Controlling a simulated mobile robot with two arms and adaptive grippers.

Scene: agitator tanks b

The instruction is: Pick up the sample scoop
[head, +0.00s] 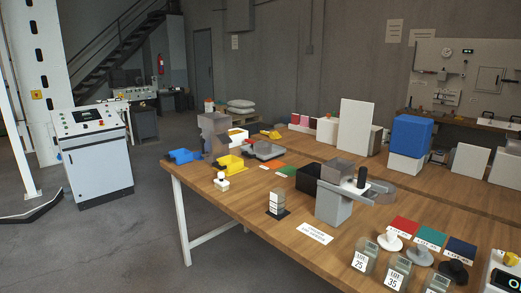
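I cannot pick out the sample scoop with certainty. At the table's far left corner lie a small blue open-topped item (184,156) and a yellow one (230,164), both too small to identify. Another small yellow item (271,134) lies farther back. A grey device with a curved metallic tray (370,194) stands near the table's middle, with a black upright piece (362,177) at the tray. Neither of my grippers is in view.
The wooden table (235,203) holds lidded jars (365,255), coloured cards (430,238), a black bin (308,178) and a blue box (411,136). A control console (97,158) stands left. Grey floor (130,240) is open left of the table.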

